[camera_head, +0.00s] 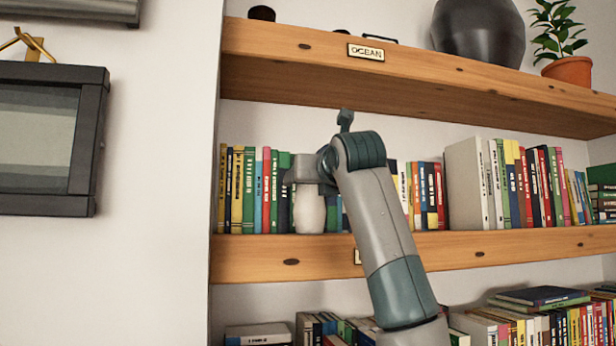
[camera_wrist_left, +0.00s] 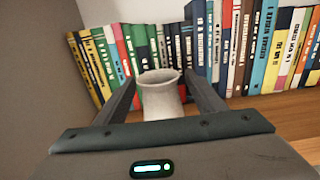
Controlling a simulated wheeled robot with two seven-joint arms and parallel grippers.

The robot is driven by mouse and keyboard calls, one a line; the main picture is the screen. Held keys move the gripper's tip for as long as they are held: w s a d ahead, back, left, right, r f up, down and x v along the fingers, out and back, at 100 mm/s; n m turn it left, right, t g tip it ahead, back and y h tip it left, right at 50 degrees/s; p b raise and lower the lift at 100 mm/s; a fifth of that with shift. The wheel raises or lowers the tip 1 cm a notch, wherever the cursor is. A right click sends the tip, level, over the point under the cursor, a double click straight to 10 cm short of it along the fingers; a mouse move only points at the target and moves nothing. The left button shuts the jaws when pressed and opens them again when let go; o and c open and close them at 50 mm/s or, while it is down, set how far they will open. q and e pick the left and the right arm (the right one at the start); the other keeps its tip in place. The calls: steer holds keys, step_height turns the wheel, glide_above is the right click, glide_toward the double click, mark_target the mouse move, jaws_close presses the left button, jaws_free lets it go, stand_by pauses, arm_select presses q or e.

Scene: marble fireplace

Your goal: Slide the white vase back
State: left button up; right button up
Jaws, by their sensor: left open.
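The white vase (camera_head: 309,213) stands upright on the middle wooden shelf, in front of a row of books. In the left wrist view the vase (camera_wrist_left: 161,99) is between the two dark fingers of my left gripper (camera_wrist_left: 160,84). The fingers are spread to either side of it, with a gap showing at each side near the rim. In the head view my left gripper (camera_head: 304,174) is at the vase's upper part and hides its top; its fingertips cannot be made out there. My right gripper is not in view.
Books (camera_head: 248,190) line the middle shelf (camera_head: 285,258) behind the vase and continue to the right. The upper shelf (camera_head: 300,45) overhangs, holding a dark round vase (camera_head: 478,32) and a potted plant (camera_head: 567,68). A wall edge borders the shelves at left. More books lie below.

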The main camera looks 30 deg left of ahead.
arm_select(q)
steer(key=p+x, duration=0.1)
steer(key=x, duration=0.2)
steer(key=shift+a, duration=0.1)
steer(key=shift+w+a, duration=0.3)
steer(key=shift+w, duration=0.05)
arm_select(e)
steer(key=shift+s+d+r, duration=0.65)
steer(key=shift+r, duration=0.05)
arm_select(q)
steer(key=shift+c, duration=0.3)
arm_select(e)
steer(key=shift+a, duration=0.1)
arm_select(q)
steer(key=c, duration=1.3)
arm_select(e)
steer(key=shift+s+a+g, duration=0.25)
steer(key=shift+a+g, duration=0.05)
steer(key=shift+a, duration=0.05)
arm_select(q)
steer(key=shift+w+a+p, duration=0.35)
steer(key=shift+a+p, duration=0.05)
steer(key=shift+a, duration=0.1)
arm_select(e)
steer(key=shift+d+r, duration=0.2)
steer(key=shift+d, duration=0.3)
